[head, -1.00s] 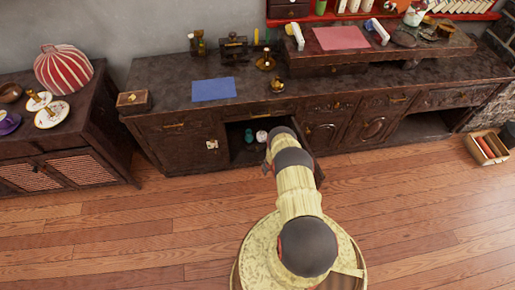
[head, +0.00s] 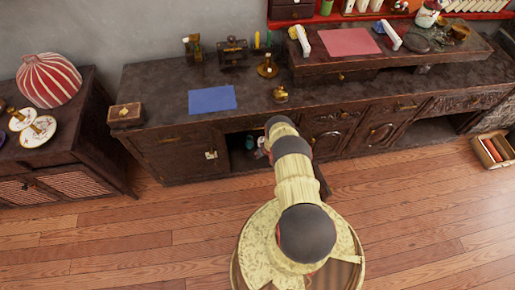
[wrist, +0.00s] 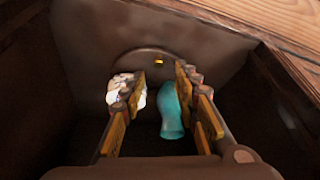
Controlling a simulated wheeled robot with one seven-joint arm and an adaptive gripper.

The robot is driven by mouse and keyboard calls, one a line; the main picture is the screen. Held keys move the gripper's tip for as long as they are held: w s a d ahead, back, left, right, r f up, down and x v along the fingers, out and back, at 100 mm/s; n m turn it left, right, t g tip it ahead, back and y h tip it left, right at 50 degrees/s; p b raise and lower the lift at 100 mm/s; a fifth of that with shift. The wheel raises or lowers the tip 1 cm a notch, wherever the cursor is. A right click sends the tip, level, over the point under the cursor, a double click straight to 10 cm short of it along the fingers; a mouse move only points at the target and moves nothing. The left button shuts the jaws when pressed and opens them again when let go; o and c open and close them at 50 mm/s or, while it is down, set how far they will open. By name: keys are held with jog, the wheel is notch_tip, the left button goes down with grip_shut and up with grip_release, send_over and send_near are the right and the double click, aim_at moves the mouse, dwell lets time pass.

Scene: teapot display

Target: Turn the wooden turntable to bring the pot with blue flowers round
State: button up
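My gripper (wrist: 159,78) is open inside a dark, low compartment in the wrist view, with nothing clearly held between its fingers. A pale, ornamented object (wrist: 122,88) shows beyond the left finger, partly hidden by it; I cannot tell whether it is a pot with blue flowers. A teal vase-like object (wrist: 171,111) shows between the fingers, close to the right one. A brown rounded shape (wrist: 150,66) with a small yellow spot lies beyond them; I cannot tell whether it is the turntable. In the head view my arm hides the gripper, and teal objects (head: 249,142) show in the compartment.
Dark compartment walls stand close on both sides in the wrist view. The long dark cabinet (head: 160,85) carries a blue sheet (head: 212,99) and small metal items. A side cabinet (head: 85,125) stands at left.

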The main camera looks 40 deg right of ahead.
jog(key=b+x, duration=0.2)
jog(key=b, duration=0.1)
jog(key=b+x, duration=0.6)
jog(key=shift+w+d+r, duration=0.15)
jog(key=shift+w+d, duration=0.05)
jog(key=shift+w, duration=0.1)
jog(key=shift+c, duration=1.3)
grip_shut()
